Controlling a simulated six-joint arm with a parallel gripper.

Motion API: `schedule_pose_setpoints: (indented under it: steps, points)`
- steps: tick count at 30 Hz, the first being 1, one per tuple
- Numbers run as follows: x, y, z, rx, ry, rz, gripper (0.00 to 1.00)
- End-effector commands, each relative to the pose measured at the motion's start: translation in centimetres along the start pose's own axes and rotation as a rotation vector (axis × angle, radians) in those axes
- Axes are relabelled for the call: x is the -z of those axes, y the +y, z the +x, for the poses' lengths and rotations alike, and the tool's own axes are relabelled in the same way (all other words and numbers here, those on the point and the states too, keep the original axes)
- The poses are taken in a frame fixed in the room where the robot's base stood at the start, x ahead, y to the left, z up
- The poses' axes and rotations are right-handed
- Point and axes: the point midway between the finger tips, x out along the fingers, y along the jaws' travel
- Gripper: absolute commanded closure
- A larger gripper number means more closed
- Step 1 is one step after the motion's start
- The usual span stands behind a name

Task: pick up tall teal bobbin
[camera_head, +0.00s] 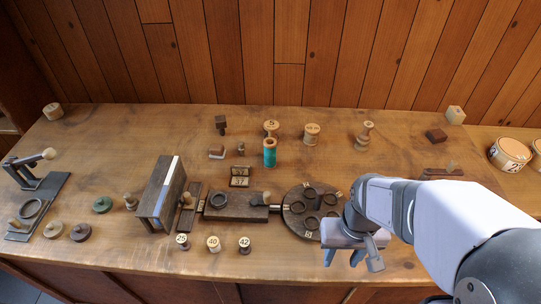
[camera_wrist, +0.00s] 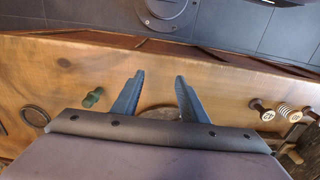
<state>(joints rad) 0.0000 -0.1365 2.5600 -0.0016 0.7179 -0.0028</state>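The tall teal bobbin (camera_head: 270,153) stands upright near the middle of the table in the head view, with an orange-brown top. It stands in front of a wooden spool marked 5 (camera_head: 271,128). I cannot make it out in the wrist view. My gripper (camera_head: 342,258) is near the table's front edge, in front and to the right of the bobbin and well apart from it. In the wrist view my gripper (camera_wrist: 157,82) shows two blue fingers spread apart with nothing between them.
A round dark board with rings (camera_head: 311,210) and a dark block (camera_head: 235,206) lie between the gripper and bobbin. A small two-part box (camera_head: 240,177) sits front-left of the bobbin. Numbered spools (camera_head: 213,244) stand along the front. A small green piece (camera_wrist: 93,97) shows in the wrist view.

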Motion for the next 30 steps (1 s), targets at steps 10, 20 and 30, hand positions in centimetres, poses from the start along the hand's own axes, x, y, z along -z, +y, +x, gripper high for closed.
schedule_pose_setpoints:
  steps: [10,20,30]
  points:
    - [0.1,0.0,0.0,-0.002,-0.001,-0.007,0.47]
    - [5.4,-0.1,-2.4,-0.192,-0.062,-0.602,0.47]
    - [21.0,-6.9,-7.3,-0.849,-0.319,-1.720,0.47]
